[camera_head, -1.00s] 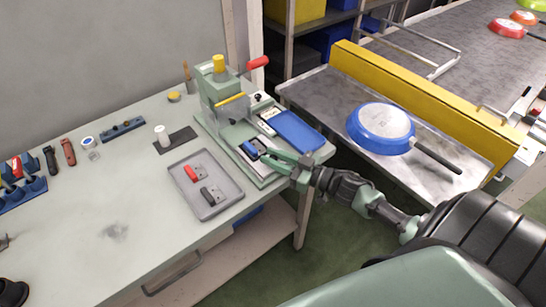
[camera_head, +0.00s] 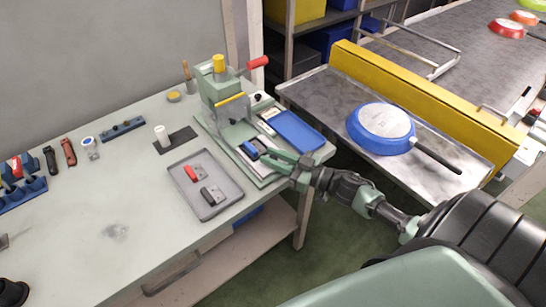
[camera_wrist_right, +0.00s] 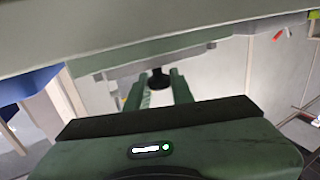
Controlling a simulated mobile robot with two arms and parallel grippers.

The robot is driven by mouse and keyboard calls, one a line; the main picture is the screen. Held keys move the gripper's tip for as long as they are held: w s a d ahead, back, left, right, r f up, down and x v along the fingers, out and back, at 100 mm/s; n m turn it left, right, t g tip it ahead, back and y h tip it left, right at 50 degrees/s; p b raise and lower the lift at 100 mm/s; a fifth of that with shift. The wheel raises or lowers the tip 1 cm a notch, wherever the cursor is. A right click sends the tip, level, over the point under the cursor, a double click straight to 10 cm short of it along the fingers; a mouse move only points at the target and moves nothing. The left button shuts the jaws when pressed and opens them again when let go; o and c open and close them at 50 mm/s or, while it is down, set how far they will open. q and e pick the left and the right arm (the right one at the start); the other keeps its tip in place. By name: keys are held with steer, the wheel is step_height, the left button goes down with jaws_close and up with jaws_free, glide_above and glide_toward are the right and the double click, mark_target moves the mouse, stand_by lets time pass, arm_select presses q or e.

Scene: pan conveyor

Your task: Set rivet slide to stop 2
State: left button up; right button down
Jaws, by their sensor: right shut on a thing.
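The green rivet press (camera_head: 222,95) stands at the right end of the workbench, with a yellow cap and a red-handled lever. Its slide, with a small blue block (camera_head: 249,149), lies on the base in front of the press. My right gripper (camera_head: 268,156) reaches in from the right at the slide, its fingers close beside the blue block. In the right wrist view, the fingers (camera_wrist_right: 161,84) close around a small dark knob (camera_wrist_right: 158,79). The stop marks cannot be read, so I cannot tell which stop the slide is at. My left gripper is not in view.
A grey tray (camera_head: 214,211) with a red and a black handle lies left of the press base. A blue pan (camera_head: 381,128) rests upside down on the metal conveyor bed. The bench's middle is mostly clear.

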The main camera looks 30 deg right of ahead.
mark_target(265, 154)
steer(key=w+b, duration=0.1)
steer(key=w, duration=0.3)
steer(key=shift+w+a, duration=0.15)
steer(key=shift+w, duration=0.05)
steer(key=shift+s, duration=0.1)
steer(key=c, duration=1.2)
jaws_free()
steer(key=shift+c, duration=0.2)
steer(key=v, duration=0.7)
steer(key=shift+s+b, duration=0.35)
steer(key=shift+b, duration=0.05)
steer(key=shift+o, duration=0.2)
steer(key=shift+d, duration=0.2)
